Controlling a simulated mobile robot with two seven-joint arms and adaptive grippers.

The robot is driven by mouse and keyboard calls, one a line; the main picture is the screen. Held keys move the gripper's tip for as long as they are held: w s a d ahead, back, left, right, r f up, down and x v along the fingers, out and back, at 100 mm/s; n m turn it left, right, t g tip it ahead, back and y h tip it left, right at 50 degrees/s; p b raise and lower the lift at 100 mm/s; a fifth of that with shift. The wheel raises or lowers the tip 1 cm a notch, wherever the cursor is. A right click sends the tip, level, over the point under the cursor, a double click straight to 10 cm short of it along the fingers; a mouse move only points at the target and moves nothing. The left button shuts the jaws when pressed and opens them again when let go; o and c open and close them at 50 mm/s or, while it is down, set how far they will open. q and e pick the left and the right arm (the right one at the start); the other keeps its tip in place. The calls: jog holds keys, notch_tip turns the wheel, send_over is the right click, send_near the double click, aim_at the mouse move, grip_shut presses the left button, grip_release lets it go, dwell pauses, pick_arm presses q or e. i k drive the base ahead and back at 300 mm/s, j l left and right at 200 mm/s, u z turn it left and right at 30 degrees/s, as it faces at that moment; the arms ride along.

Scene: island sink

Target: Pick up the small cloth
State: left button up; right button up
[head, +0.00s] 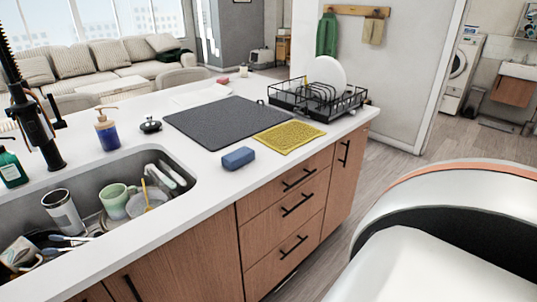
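A small yellow patterned cloth (289,137) lies flat on the white island counter, near its front edge. It lies beside the front right part of a dark grey mat (226,121) and in front of the dish rack (318,99). Nothing covers the cloth. Neither of my grippers shows in the head view. A large white and black rounded part of my own body, with an orange stripe, fills the lower right.
A blue sponge (238,158) sits left of the cloth at the counter edge. The sink (184,157) at left holds cups and dishes. A soap bottle (107,130) and black faucet (40,125) stand behind it. Wooden drawers (290,200) with black handles face the open floor.

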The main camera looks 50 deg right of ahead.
aim_at(233, 160)
jog(key=z, duration=1.3)
